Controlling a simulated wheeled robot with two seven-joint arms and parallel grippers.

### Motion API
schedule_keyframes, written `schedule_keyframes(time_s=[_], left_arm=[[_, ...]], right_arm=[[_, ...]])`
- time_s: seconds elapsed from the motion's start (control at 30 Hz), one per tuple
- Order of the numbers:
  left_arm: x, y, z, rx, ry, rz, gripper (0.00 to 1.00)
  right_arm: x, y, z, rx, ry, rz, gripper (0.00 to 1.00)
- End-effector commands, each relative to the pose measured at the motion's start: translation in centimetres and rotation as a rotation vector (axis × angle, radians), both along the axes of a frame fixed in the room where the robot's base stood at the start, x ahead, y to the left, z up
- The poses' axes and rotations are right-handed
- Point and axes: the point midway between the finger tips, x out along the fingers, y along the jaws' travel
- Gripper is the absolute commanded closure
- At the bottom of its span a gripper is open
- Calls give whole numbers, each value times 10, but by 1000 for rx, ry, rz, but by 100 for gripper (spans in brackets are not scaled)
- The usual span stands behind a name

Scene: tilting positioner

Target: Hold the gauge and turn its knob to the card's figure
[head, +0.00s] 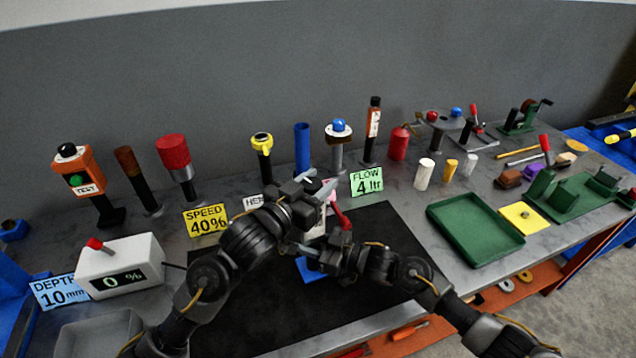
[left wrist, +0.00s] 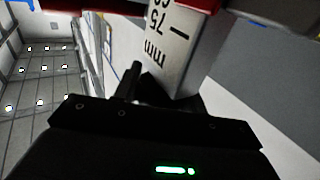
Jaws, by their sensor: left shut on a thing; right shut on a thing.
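The gauge (head: 316,224) is a white body held above the dark mat, mostly hidden by my grippers. In the left wrist view the gauge (left wrist: 174,48) shows black "75" and "mm" marks and a red part at the top edge. A red piece (head: 341,215) shows beside it in the head view. My left gripper (head: 307,192) is shut on the gauge from above left. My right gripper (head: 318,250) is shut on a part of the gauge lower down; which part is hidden. I cannot make out the knob or the setting. The blue DEPTH card (head: 60,293) reads 10 mm.
A yellow SPEED card (head: 207,220) reads 40%, a green FLOW card (head: 366,184) 4 ltr. A white box (head: 130,258) with a red lever displays 0 %. A blue piece (head: 308,271) shows below my grippers. Several upright tools stand behind; a green tray (head: 475,232) lies right.

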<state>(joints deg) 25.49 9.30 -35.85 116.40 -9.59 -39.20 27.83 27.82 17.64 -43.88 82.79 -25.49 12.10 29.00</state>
Motion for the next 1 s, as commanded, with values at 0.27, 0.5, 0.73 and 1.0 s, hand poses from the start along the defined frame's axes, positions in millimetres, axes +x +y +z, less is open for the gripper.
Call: schedule_keyframes(time_s=[0.27,0.5,0.73,1.0], left_arm=[[1,1,3,-10,0,136,82],[1,3,2,-3,2,186,82],[1,3,1,-1,3,191,82],[1,3,1,0,3,191,44]], right_arm=[[-1,1,0,0,0,2,100],[-1,1,0,-1,0,2,100],[-1,0,-1,-2,1,2,100],[-1,0,-1,-2,1,1,100]])
